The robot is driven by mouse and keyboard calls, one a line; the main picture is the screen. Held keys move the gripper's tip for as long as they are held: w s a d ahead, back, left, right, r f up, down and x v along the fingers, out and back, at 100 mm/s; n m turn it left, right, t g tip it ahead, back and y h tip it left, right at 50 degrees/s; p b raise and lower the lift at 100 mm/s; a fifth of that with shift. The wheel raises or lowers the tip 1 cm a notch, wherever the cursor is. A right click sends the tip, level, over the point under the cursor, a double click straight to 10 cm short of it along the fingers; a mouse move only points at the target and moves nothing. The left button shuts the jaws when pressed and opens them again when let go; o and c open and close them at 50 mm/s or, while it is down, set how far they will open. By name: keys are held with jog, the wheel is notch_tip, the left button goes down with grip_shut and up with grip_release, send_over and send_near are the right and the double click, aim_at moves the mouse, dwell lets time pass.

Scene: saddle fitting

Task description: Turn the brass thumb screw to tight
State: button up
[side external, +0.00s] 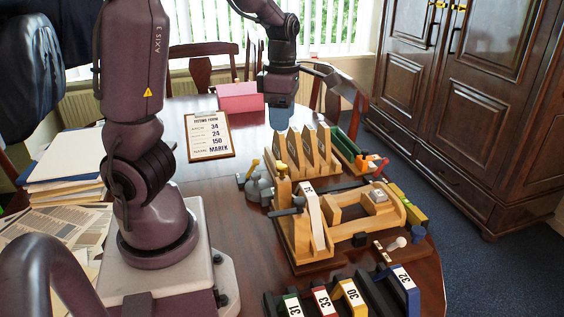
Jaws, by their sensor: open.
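A small brass-coloured piece (282,169), which looks like the thumb screw, stands at the top of the left post of the wooden fitting jig (292,238). My gripper is above it and apart from it. A dark handle (287,207) sticks out of the jig below it. A white numbered strip stands upright in the jig.
The wooden slotted rack (292,160) stands behind the jig, with a green tray (345,150) to its right. A black rack (328,307) with several numbered coloured blocks is in front. A clipboard (209,135) and a pink box (240,97) lie farther back. Small grey pieces sit left of the jig.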

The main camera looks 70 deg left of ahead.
aim_at(282, 166)
notch_tip(282, 166, down, 12)
jog(key=shift+r, duration=0.15)
dwell(0.3)
jog(key=c, duration=0.9)
